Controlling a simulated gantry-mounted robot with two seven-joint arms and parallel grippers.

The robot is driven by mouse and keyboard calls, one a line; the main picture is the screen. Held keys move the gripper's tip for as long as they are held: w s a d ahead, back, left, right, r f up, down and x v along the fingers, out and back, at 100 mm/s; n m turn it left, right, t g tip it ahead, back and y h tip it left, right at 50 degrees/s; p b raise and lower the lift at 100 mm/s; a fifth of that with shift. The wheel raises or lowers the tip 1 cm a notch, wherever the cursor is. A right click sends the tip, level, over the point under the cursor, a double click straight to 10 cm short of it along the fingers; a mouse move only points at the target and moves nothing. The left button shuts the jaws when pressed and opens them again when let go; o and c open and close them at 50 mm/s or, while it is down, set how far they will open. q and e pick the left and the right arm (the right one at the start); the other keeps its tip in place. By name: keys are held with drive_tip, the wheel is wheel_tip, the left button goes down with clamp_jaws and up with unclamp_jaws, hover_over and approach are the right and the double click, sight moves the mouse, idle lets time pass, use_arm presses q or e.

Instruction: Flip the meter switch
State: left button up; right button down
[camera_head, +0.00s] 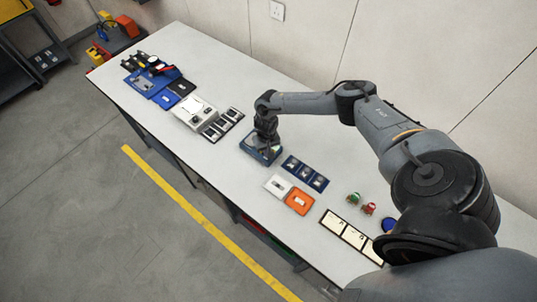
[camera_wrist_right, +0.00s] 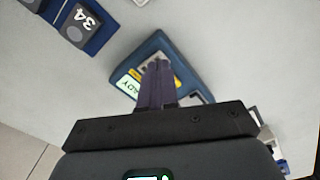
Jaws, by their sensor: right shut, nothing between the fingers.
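The meter is a blue box (camera_head: 250,151) on the white table in the head view, directly below my right gripper (camera_head: 266,142). The blue box also shows in the right wrist view (camera_wrist_right: 152,46), with a pale label (camera_wrist_right: 131,84) and a yellow strip. My right gripper's dark fingers (camera_wrist_right: 157,82) are shut and empty. They overlap the middle of the box's face and hide part of it. I cannot make out the switch or tell whether the fingertips touch the box. My left gripper is not in view.
Dark blue numbered modules (camera_head: 305,174) lie right of the box, near white and orange (camera_head: 299,201) plates. A white unit (camera_head: 194,112) and black modules (camera_head: 223,125) lie to its left. Red and green buttons (camera_head: 368,208) stand farther right. The wall runs behind the table.

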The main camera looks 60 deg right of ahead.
drive_tip(key=shift+f, duration=0.2)
drive_tip(key=shift+f+b, duration=0.55)
drive_tip(key=shift+f, duration=0.2)
idle(0.5)
drive_tip(key=shift+r, duration=0.15)
drive_tip(key=shift+r+p, duration=0.7)
drive_tip(key=shift+p, duration=0.25)
wheel_tip(320, 180, up, 6)
drive_tip(key=p, duration=0.6)
drive_tip(key=shift+f, duration=0.25)
